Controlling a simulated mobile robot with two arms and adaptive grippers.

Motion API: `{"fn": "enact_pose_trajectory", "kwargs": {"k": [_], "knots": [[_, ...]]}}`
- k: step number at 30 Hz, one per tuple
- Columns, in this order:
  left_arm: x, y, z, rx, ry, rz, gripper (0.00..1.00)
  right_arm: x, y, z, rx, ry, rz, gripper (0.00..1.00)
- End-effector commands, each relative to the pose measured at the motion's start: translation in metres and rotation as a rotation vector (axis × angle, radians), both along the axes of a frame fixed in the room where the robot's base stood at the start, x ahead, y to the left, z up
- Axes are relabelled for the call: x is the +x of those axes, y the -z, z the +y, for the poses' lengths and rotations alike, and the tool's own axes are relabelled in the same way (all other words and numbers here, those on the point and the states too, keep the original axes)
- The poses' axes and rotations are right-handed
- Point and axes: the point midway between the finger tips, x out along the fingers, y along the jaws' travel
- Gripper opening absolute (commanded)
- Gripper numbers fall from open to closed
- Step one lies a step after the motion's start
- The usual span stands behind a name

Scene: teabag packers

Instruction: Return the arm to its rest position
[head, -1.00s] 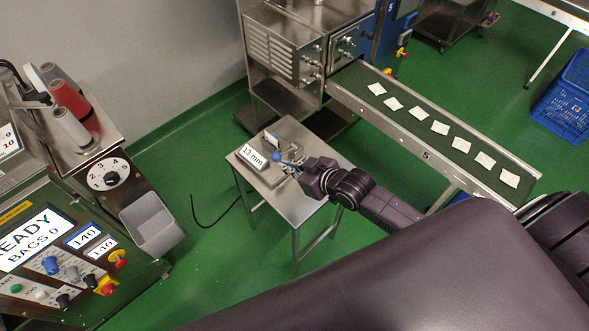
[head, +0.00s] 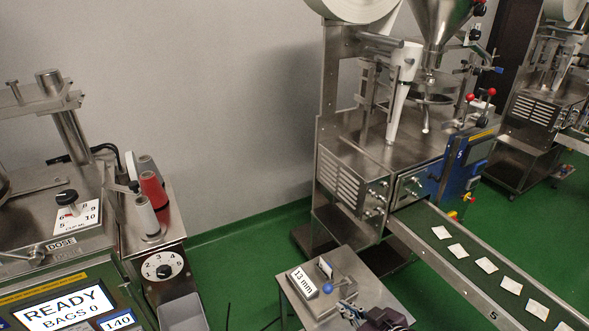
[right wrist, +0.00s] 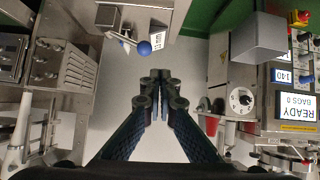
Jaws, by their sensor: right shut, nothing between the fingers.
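My right gripper (head: 352,311) is at the bottom edge of the head view, by the near right side of a small steel table (head: 291,299). Its fingers also show in the right wrist view (right wrist: 159,78), closed together and empty. A blue ball knob (head: 327,287) sits on the fixture on that table, next to a "13 mm" sign (head: 302,282). In the right wrist view the knob (right wrist: 144,48) is apart from the fingertips. Most of my right arm is cut off below the head view. My left gripper is not in view.
A machine with a "READY BAGS 0" screen (head: 51,308) and thread spools (head: 152,190) stands at the left. A packing machine (head: 352,180) stands behind the table. Its conveyor (head: 470,262) carries several teabags to the lower right. Green floor (head: 245,262) is clear between the machines.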

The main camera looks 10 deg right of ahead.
Motion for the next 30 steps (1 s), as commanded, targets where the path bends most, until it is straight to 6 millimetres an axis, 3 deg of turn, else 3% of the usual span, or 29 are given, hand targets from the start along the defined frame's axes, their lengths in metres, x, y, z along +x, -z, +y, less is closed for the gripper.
{"fn": "enact_pose_trajectory", "kwargs": {"k": [5, 10, 15, 27, 30], "knots": [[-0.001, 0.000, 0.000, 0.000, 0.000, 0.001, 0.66, -0.022, 0.005, 0.012, -0.011, 0.011, 0.065, 0.00], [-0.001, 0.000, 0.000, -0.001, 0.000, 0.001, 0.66, -0.079, 0.011, 0.022, -0.059, 0.061, 0.235, 0.00], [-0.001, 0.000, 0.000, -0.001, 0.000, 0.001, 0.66, -0.132, 0.010, 0.015, -0.106, 0.126, 0.390, 0.00], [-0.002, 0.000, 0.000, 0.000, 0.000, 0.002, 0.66, -0.227, -0.004, -0.006, -0.156, 0.262, 0.655, 0.00], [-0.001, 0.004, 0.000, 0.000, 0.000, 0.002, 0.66, -0.222, 0.022, -0.006, -0.163, 0.259, 0.667, 0.00]]}}
